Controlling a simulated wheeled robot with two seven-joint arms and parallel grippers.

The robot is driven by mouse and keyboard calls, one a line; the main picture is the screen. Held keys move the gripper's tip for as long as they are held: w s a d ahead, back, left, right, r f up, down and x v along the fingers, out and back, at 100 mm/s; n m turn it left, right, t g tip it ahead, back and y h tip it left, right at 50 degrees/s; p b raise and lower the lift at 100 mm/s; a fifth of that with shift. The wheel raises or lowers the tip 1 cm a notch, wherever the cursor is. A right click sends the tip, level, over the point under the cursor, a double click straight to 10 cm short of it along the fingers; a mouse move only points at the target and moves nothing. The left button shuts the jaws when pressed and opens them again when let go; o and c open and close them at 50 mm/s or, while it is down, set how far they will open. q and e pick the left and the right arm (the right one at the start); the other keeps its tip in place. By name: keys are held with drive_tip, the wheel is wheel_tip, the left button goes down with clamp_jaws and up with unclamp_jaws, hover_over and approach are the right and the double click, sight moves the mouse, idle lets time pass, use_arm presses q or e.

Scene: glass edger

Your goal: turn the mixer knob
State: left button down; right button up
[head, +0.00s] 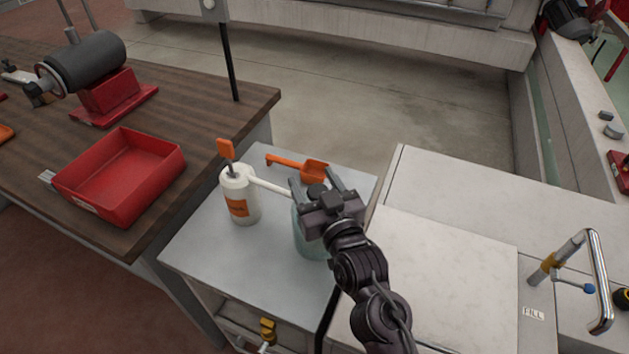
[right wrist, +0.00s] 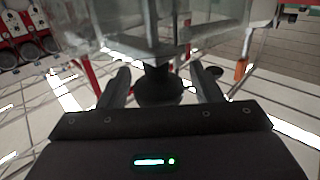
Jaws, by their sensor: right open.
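The mixer, a pale green translucent vessel (head: 307,242), stands on the grey side table, partly hidden by my right arm. Its dark round knob (head: 317,190) shows at its top between my fingers. My right gripper (head: 313,182) is open, with one finger on each side of the knob. In the right wrist view the dark knob (right wrist: 160,84) sits between the two fingers of the gripper (right wrist: 163,80), with a gap visible on both sides. My left gripper is not in view.
A white bottle (head: 241,196) with an orange label and a long spout stands left of the vessel. An orange scoop (head: 312,170) lies behind. A red bin (head: 120,175) sits on the wooden bench. A bent metal tap (head: 598,270) stands at right.

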drive_tip(key=c, duration=1)
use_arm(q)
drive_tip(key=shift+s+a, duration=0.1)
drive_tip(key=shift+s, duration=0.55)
use_arm(e)
drive_tip(key=shift+n+y, duration=0.3)
drive_tip(key=shift+y, duration=0.1)
